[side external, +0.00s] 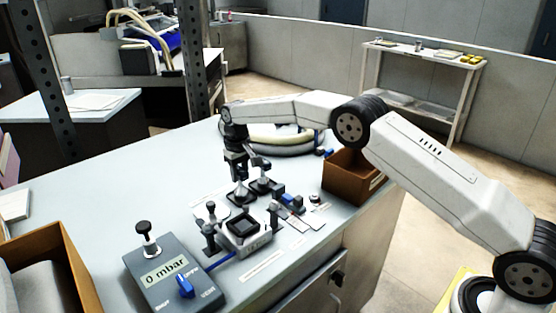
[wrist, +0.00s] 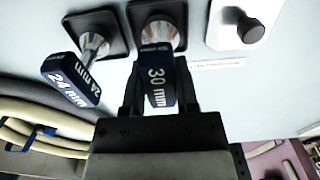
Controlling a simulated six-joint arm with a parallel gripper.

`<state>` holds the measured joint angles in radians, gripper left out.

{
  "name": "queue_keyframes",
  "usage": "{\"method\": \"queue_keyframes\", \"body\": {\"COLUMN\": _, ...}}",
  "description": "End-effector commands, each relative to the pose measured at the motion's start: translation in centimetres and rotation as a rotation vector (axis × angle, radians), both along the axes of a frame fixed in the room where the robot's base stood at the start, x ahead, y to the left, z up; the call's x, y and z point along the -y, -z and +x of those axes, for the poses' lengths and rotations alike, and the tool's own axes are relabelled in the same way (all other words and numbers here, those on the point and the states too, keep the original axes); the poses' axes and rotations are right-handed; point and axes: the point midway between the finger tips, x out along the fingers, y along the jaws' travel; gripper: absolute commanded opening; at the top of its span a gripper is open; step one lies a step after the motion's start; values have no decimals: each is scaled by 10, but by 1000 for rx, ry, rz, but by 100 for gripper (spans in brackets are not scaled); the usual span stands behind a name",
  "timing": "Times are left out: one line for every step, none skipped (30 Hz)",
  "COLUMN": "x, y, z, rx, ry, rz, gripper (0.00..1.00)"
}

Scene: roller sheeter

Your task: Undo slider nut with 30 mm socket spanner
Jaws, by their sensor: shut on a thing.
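The 30 mm socket spanner has a dark blue handle (wrist: 158,78) with white lettering. Its silver socket end sits at a square black holder (wrist: 155,14); whether it is fully seated I cannot tell. My gripper (wrist: 158,92) is shut on this handle, one finger on each side. In the side view my gripper (side external: 240,168) points down over the holders on the bench. The 24 mm spanner (wrist: 78,80) stands just left of it in the wrist view, in its own black holder. I cannot pick out the slider nut with certainty.
A fixture with a black square frame (side external: 243,228) stands in front of the holders. A grey box reading "0 mbar" (side external: 172,278) is nearer. A brown bin (side external: 350,182) is right, a coiled hose (side external: 285,145) behind. A white plate with a black knob (wrist: 235,22) lies beside the 30 mm holder.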

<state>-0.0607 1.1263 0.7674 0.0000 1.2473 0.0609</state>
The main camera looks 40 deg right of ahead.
Motion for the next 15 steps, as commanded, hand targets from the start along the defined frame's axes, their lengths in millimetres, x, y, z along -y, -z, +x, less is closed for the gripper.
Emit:
{"method": "queue_keyframes", "body": {"x": 0, "y": -4, "z": 1, "rx": 4, "ry": 0, "rz": 0, "gripper": 0}}
{"method": "queue_keyframes", "body": {"x": 0, "y": -6, "z": 1, "rx": 4, "ry": 0, "rz": 0, "gripper": 0}}
{"method": "queue_keyframes", "body": {"x": 0, "y": -9, "z": 1, "rx": 4, "ry": 0, "rz": 0, "gripper": 0}}
{"method": "queue_keyframes", "body": {"x": 0, "y": -10, "z": 1, "rx": 4, "ry": 0, "rz": 0, "gripper": 0}}
{"method": "queue_keyframes", "body": {"x": 0, "y": -12, "z": 1, "rx": 3, "ry": 0, "rz": 0, "gripper": 0}}
{"method": "queue_keyframes", "body": {"x": 0, "y": -14, "z": 1, "rx": 3, "ry": 0, "rz": 0, "gripper": 0}}
{"method": "queue_keyframes", "body": {"x": 0, "y": -16, "z": 1, "rx": 3, "ry": 0, "rz": 0, "gripper": 0}}
{"method": "queue_keyframes", "body": {"x": 0, "y": -17, "z": 1, "rx": 3, "ry": 0, "rz": 0, "gripper": 0}}
{"method": "queue_keyframes", "body": {"x": 0, "y": -19, "z": 0, "rx": 3, "ry": 0, "rz": 0, "gripper": 0}}
{"method": "queue_keyframes", "body": {"x": 0, "y": -21, "z": 0, "rx": 3, "ry": 0, "rz": 0, "gripper": 0}}
{"method": "queue_keyframes", "body": {"x": 0, "y": -23, "z": 0, "rx": 3, "ry": 0, "rz": 0, "gripper": 0}}
{"method": "queue_keyframes", "body": {"x": 0, "y": -25, "z": 0, "rx": 3, "ry": 0, "rz": 0, "gripper": 0}}
{"method": "queue_keyframes", "body": {"x": 0, "y": -27, "z": 0, "rx": 2, "ry": 0, "rz": 0, "gripper": 0}}
{"method": "queue_keyframes", "body": {"x": 0, "y": -28, "z": 0, "rx": 2, "ry": 0, "rz": 0, "gripper": 0}}
{"method": "queue_keyframes", "body": {"x": 0, "y": -31, "z": 0, "rx": 2, "ry": 0, "rz": 0, "gripper": 0}}
